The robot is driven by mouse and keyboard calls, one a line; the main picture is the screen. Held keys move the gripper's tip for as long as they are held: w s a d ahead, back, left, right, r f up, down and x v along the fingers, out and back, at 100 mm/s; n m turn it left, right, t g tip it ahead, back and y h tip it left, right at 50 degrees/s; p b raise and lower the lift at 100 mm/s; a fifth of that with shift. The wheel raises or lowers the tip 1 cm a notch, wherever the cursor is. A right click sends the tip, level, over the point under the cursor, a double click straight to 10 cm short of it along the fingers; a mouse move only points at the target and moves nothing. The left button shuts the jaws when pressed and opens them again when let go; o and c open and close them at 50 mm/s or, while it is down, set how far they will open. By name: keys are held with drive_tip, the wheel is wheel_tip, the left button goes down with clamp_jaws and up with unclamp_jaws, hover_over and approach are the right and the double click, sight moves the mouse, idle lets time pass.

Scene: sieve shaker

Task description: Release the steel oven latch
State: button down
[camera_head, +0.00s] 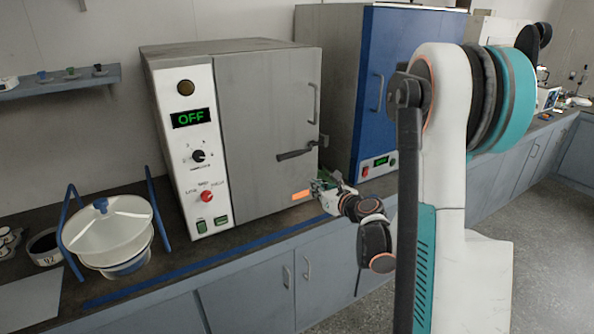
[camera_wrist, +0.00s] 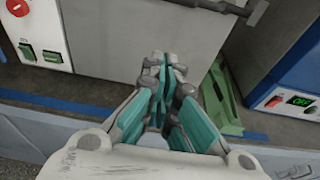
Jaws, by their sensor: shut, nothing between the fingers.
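The steel oven (camera_head: 268,110) is a grey box with a white control panel on its left and a display reading OFF. Its door is closed. A dark latch handle (camera_head: 296,152) sits low on the door's right side, roughly horizontal; part of it shows at the top of the wrist view (camera_wrist: 240,10). My gripper (camera_head: 318,187) is below the latch, near the oven's lower right corner and apart from the latch. In the wrist view my gripper (camera_wrist: 163,68) has its fingers together, empty, in front of the lower door.
A blue oven (camera_head: 385,80) stands to the right. A green object (camera_wrist: 222,100) lies on the counter between the ovens, close to my fingers. A desiccator (camera_head: 108,232) and a blue rack stand left. A blue strip (camera_head: 190,268) runs along the counter front.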

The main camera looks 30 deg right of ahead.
drive_tip(key=shift+w, duration=0.1)
drive_tip(key=w+r+b, duration=0.1)
drive_tip(key=w+b, duration=0.2)
drive_tip(key=w, duration=0.8)
drive_tip(key=shift+w+a+r, duration=0.15)
drive_tip(key=shift+a+r, duration=0.05)
drive_tip(key=shift+a, duration=0.05)
drive_tip(key=shift+r, duration=0.15)
idle(0.3)
drive_tip(key=shift+a+r+m, duration=0.1)
drive_tip(key=shift+r+m, duration=0.15)
drive_tip(key=shift+m, duration=0.05)
